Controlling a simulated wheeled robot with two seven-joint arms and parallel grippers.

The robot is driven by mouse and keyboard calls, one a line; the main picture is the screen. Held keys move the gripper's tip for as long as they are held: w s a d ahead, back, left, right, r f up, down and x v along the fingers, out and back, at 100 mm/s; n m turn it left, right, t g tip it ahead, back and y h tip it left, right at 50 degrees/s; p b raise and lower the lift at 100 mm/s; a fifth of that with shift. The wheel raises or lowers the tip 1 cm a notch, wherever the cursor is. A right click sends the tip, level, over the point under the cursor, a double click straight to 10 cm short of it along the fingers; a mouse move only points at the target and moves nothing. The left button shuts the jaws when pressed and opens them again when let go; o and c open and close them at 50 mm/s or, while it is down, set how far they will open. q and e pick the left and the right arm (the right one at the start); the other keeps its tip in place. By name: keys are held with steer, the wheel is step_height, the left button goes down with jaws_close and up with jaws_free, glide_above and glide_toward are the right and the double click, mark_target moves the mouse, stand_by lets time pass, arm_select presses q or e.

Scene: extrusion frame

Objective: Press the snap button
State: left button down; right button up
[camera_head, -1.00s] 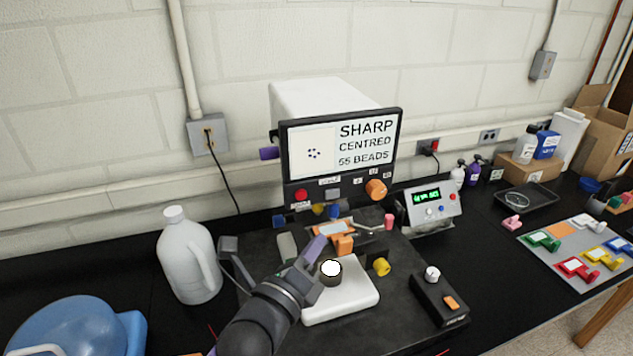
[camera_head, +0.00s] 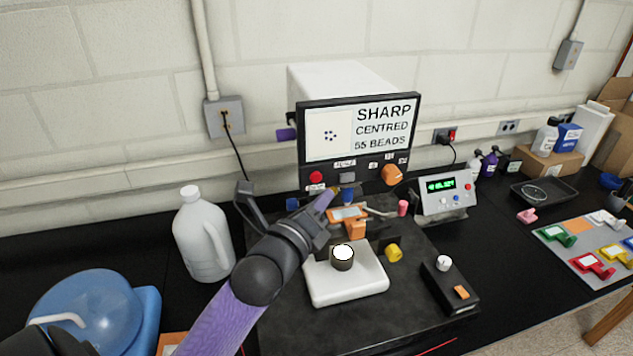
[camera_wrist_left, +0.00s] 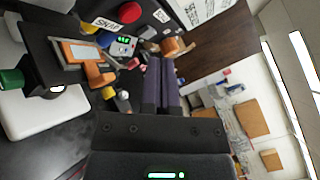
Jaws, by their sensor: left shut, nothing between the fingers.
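The control panel (camera_head: 360,187) under the monitor carries a red button (camera_head: 316,177), a grey button (camera_head: 347,179) and an orange knob (camera_head: 392,175). In the left wrist view, a white SNAP label (camera_wrist_left: 106,22) lies beside the red button (camera_wrist_left: 130,12). My left gripper (camera_head: 333,192) is shut and empty. Its purple fingers reach up towards the panel, with the tips just below the red and grey buttons in the head view. Contact cannot be made out. In the left wrist view the shut fingertips (camera_wrist_left: 160,62) appear below the panel. My right gripper is not in view.
The monitor (camera_head: 360,131) reads "SHARP CENTRED 55 BEADS". Below the gripper stands a white base (camera_head: 345,285) with a dark round holder. A yellow knob (camera_head: 393,252) and a black control box (camera_head: 449,285) are to the right. A white jug (camera_head: 201,240) stands left.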

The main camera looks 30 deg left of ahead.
mark_target(316, 177)
arm_select(q)
steer(key=shift+w+a, duration=0.9)
steer(key=shift+a, duration=0.1)
stand_by(1.3)
steer(key=shift+w+a, duration=0.25)
steer(key=shift+a, duration=0.1)
steer(key=shift+w+a, duration=0.25)
steer(key=shift+a, duration=0.05)
stand_by(0.7)
steer(key=shift+s+d+p, duration=0.35)
steer(key=shift+s+d, duration=0.2)
steer(key=shift+d, duration=0.1)
